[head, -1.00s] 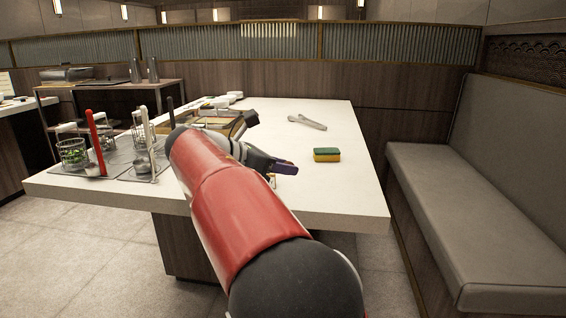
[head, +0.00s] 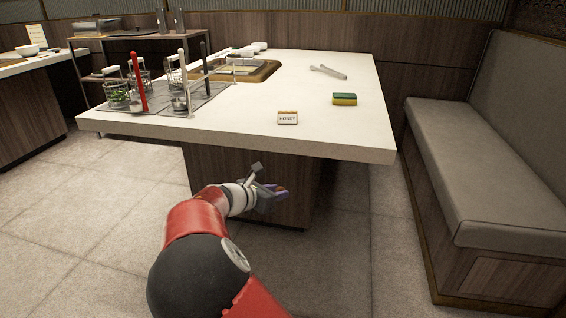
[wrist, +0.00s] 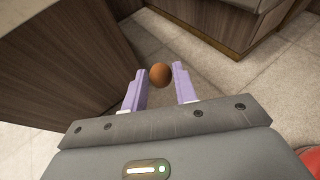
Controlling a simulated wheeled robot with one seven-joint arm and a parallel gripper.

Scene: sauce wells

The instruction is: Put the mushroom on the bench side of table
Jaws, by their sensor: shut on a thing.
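The mushroom (wrist: 160,75) is a round brown cap between the two purple fingers of my gripper (wrist: 156,90) in the wrist view. My gripper is shut on it. In the head view my gripper (head: 274,189) is in front of the table, below the level of its top, beside the dark wood pedestal. The mushroom cannot be clearly made out there. The white-topped table (head: 335,135) stands ahead, and its right end faces the grey bench (head: 470,170).
On the table are a small card (head: 288,117), a yellow-green sponge (head: 344,99), tongs (head: 327,72), a grill (head: 250,72) and a grey tray (head: 200,95) with baskets and ladles. The right front of the tabletop is clear. Floor shows between table and bench.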

